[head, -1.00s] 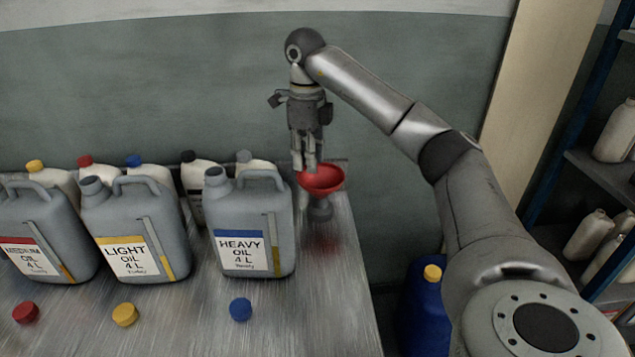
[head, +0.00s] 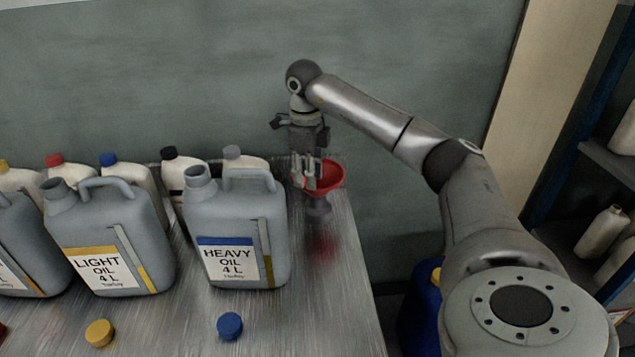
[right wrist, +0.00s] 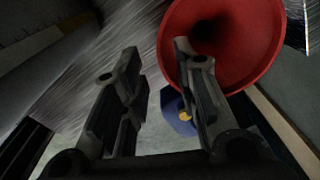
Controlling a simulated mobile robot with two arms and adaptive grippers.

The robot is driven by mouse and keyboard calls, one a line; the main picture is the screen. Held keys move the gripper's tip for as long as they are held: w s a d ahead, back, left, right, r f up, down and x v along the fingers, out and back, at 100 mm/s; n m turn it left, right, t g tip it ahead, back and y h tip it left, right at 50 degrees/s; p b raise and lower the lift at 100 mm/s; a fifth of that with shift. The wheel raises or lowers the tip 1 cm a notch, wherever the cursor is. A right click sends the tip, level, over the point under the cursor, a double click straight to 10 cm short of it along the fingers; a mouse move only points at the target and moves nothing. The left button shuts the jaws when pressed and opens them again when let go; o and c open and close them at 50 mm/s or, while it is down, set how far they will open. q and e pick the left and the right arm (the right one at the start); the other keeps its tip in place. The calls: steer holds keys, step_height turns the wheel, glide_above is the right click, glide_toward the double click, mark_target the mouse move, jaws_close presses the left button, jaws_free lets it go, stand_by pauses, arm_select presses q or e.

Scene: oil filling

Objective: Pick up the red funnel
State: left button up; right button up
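The red funnel (head: 329,177) sits mouth up above a dark grey base near the table's back right edge. Its wide bowl fills the upper right of the right wrist view (right wrist: 240,35). My right gripper (head: 306,184) points down at the funnel's left side. Its fingers are apart in the right wrist view (right wrist: 157,55). One finger overlaps the bowl and the other is outside it, with the left rim showing in the gap. I cannot tell whether either finger touches it. My left gripper is not in view.
A grey heavy oil can (head: 235,230) stands left of the funnel, beside a light oil can (head: 110,240). Several white bottles (head: 185,170) line the back. A blue cap (head: 230,325) and a yellow cap (head: 100,332) lie in front. A blue container (head: 420,310) stands right of the table.

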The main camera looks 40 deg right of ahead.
steer(key=shift+s+d+f, duration=0.1)
steer(key=shift+f, duration=0.5)
steer(key=shift+s+d+f, duration=0.1)
steer(key=shift+f, duration=0.8)
steer(key=shift+w+f, duration=0.1)
steer(key=shift+w, duration=0.05)
steer(key=shift+c, duration=0.3)
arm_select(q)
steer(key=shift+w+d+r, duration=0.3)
arm_select(e)
jaws_close()
